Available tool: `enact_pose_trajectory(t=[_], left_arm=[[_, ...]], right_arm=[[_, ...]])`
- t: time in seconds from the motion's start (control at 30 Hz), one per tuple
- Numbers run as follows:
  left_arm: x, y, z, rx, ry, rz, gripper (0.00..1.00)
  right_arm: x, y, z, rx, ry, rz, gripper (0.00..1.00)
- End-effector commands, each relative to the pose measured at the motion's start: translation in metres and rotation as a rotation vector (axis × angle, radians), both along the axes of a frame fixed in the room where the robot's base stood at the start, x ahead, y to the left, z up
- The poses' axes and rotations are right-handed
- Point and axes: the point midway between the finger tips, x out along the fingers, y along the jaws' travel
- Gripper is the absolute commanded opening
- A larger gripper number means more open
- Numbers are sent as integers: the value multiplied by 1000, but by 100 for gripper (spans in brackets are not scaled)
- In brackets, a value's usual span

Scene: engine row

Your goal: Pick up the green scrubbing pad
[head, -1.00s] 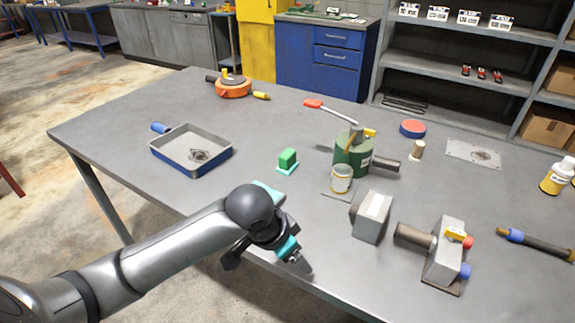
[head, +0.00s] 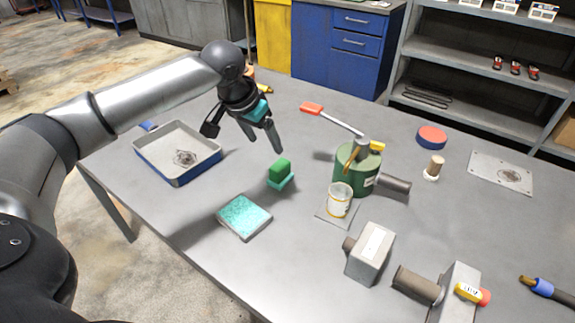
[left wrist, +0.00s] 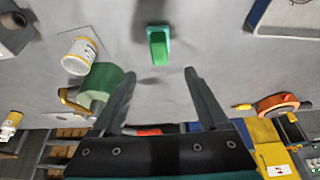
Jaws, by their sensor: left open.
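The green scrubbing pad (head: 280,169) is a small green block on a teal base, on the grey table between the blue-rimmed tray and the green can. My left gripper (head: 264,145) is open and empty, above and just behind the pad in the head view, apart from it. In the left wrist view the pad (left wrist: 158,45) shows beyond the open fingertips (left wrist: 160,75), roughly centred between them. My right gripper is not in view.
A blue-rimmed tray (head: 165,170) lies left of the pad. A teal-topped square block (head: 244,217) lies in front. A green can (head: 347,180) with a white cup (head: 339,200) before it stands to the right. A grey block (head: 369,252) is further right.

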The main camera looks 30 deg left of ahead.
Motion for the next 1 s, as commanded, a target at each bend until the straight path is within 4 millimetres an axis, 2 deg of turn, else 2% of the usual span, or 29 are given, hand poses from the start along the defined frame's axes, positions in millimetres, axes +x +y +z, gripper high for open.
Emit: enact_pose_trajectory(t=[0.1,0.27,0.4,0.67,1.0], left_arm=[[8,-2,-23,-2,4,-1,78],[22,-3,-56,-2,3,-1,78],[31,-4,-77,0,2,-2,78],[38,-4,-91,0,1,-2,78],[59,-6,-128,1,1,-3,78]], right_arm=[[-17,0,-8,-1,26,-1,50],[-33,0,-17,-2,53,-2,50],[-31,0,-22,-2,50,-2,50],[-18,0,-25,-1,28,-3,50],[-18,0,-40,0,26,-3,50]])
